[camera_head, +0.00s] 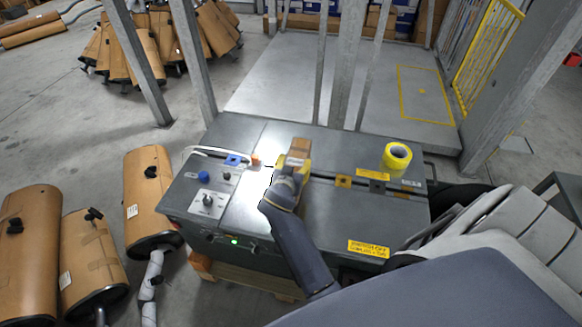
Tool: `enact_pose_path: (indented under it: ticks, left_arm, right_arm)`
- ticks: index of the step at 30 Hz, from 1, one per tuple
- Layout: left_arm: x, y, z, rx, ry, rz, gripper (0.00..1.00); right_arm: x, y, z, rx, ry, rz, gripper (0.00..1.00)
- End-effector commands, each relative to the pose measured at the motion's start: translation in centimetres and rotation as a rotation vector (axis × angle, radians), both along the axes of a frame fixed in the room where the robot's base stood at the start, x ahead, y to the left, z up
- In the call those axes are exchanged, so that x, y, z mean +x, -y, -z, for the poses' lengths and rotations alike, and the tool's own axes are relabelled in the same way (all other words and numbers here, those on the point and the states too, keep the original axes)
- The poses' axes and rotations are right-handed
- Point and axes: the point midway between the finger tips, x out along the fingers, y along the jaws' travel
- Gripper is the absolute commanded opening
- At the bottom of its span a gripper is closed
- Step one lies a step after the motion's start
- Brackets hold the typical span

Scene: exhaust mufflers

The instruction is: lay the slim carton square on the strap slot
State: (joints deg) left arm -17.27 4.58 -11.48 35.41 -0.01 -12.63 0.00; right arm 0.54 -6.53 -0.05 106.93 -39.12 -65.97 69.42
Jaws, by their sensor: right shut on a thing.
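My right gripper (297,166) is over the middle of the grey bench top, its arm reaching up from the lower right. It is shut on a small brown carton (299,147), which sticks out beyond the fingers on the far side. The strap slot (325,178) is a dark line running across the bench top. The gripper and arm hide part of it. I cannot tell whether the carton touches the bench. My left gripper is not in view.
A yellow tape roll (397,156) stands on the bench's right side. A control panel with a blue button (203,176) is at its left. Brown-wrapped mufflers (148,195) lie on the floor at left. Grey posts (345,65) rise behind the bench.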

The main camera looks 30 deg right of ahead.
Motion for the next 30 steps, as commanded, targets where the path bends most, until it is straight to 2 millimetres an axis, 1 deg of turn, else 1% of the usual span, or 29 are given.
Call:
enact_pose_path:
  ticks: [1,4,9,25,26,30]
  left_arm:
    - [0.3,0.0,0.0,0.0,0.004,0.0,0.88]
    - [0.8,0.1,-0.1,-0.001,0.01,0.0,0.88]
    - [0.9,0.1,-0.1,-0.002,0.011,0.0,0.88]
    - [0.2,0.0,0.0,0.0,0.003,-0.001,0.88]
    - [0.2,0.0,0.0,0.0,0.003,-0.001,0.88]
    - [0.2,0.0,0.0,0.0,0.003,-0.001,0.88]
  right_arm:
    - [-0.1,0.1,0.7,-0.004,-0.004,0.0,0.15]
    - [0.0,0.1,1.8,-0.004,-0.004,-0.001,0.15]
    - [-0.1,0.1,3.1,-0.004,-0.002,0.001,0.15]
    - [-0.1,0.0,3.7,-0.001,-0.001,0.001,0.15]
    - [-0.1,0.0,3.8,-0.001,-0.002,0.0,0.64]
    - [-0.1,0.0,3.7,-0.001,-0.002,0.0,0.8]
